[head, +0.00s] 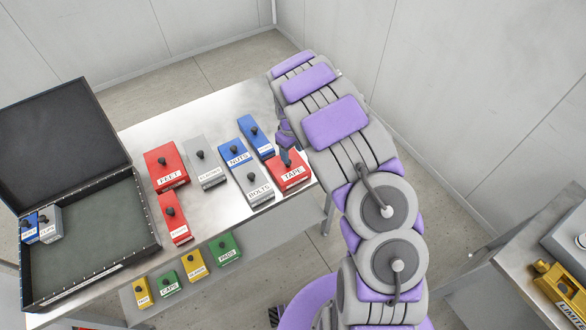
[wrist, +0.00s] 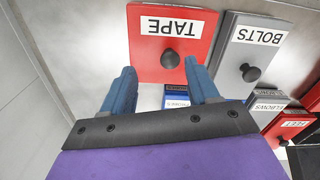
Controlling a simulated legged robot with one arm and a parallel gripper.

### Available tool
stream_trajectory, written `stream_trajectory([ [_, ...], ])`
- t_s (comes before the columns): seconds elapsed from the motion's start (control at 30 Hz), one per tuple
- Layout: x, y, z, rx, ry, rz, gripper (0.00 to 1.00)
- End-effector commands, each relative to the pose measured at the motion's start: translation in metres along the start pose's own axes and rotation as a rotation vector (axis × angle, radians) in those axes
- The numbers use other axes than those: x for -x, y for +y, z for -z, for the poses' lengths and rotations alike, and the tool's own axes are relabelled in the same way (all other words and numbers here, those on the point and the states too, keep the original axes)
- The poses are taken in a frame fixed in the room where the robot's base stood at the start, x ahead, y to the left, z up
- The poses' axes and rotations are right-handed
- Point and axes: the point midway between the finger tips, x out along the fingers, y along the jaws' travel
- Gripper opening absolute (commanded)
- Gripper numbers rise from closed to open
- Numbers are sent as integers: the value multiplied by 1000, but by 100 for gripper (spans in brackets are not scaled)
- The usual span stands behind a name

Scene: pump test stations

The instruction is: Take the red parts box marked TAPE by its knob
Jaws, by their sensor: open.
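The red parts box marked TAPE (head: 292,172) stands near the right end of the metal table, partly hidden by my arm in the head view. In the wrist view the TAPE box (wrist: 148,48) is at the top, its label upside down and its black knob (wrist: 170,59) facing the camera. My gripper (wrist: 162,80) is open, with its two blue fingers on either side below the knob in that view. The fingers look apart from the knob, and nothing is between them. In the head view my gripper (head: 285,155) is mostly hidden behind my arm, over the TAPE box.
The grey BOLTS box (head: 253,185) stands close beside the TAPE box. The red FEET box (head: 166,167) and an open black case (head: 140,210) are farther left. Smaller boxes, including green PADS (head: 225,248), sit lower in front.

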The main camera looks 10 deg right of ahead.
Motion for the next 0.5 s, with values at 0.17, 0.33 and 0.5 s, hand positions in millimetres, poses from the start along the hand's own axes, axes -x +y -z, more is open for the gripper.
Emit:
stream_trajectory([
  [0.17, -29, -2, 1, 4, -5, -1, 60],
  [0.33, -36, 4, -3, 2, 1, 7, 60],
  [0.5, -36, 10, -6, 1, 5, 12, 56],
])
